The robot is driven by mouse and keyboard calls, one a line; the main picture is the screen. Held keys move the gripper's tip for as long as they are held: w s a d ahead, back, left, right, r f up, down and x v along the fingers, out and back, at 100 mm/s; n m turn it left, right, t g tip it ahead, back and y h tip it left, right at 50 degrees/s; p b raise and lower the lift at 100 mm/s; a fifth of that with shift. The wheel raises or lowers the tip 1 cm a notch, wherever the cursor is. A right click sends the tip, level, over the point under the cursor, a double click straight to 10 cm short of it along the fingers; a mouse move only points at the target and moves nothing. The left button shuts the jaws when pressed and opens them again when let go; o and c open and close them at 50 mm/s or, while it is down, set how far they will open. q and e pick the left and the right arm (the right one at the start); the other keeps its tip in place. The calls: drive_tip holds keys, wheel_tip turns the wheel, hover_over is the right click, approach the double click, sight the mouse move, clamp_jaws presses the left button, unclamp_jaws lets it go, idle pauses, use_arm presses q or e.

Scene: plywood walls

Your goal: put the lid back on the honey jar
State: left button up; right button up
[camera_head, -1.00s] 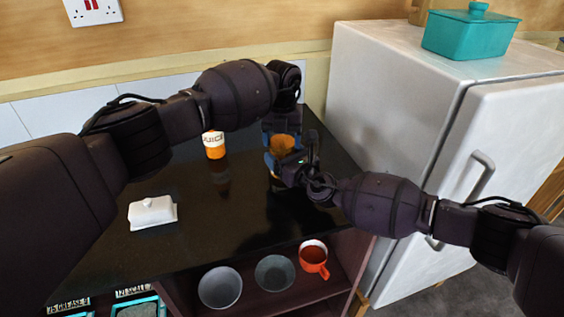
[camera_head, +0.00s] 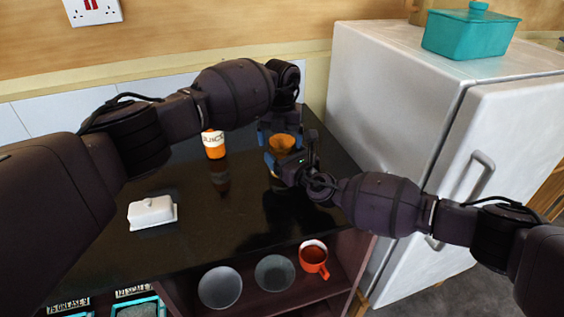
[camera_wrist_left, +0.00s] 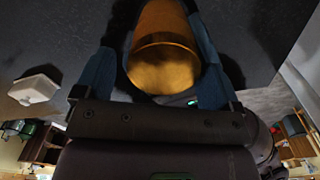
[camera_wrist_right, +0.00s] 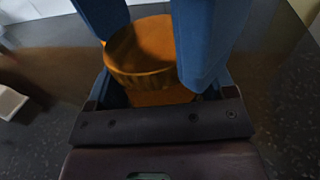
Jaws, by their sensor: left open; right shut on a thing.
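The amber honey jar (camera_head: 281,144) is at the right part of the dark counter, partly hidden by both grippers. In the right wrist view a ribbed amber lid (camera_wrist_right: 140,55) sits over a smooth orange body (camera_wrist_right: 160,97); I cannot tell how well it is seated. My right gripper (camera_wrist_right: 150,25) is shut on the jar, its blue fingers on either side. My left gripper (camera_wrist_left: 155,65) is open, its fingers around the golden cylindrical part (camera_wrist_left: 163,60), with a dark gap beside the left finger. The jar's base is mostly hidden.
An orange juice bottle (camera_head: 214,144) stands left of the jar, behind a white butter dish (camera_head: 152,211). Bowls (camera_head: 220,287) and a red mug (camera_head: 313,258) are on the shelf below. A white fridge (camera_head: 395,110) stands close on the right.

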use_arm(q)
drive_tip(key=r, duration=0.4)
drive_tip(key=shift+s+d+r, duration=0.1)
drive_tip(key=shift+d+r, duration=0.1)
drive_tip(key=shift+r, duration=0.05)
drive_tip(key=shift+c, duration=0.4)
wheel_tip(320, 180, up, 3)
drive_tip(key=n, duration=0.5)
drive_tip(key=shift+a+r, duration=0.1)
drive_tip(key=shift+r, duration=0.1)
drive_tip(key=shift+f, duration=4)
drive_tip(key=shift+c, duration=0.4)
drive_tip(key=c, duration=0.9)
drive_tip(key=shift+o, duration=0.2)
drive_tip(key=shift+m, duration=1.5)
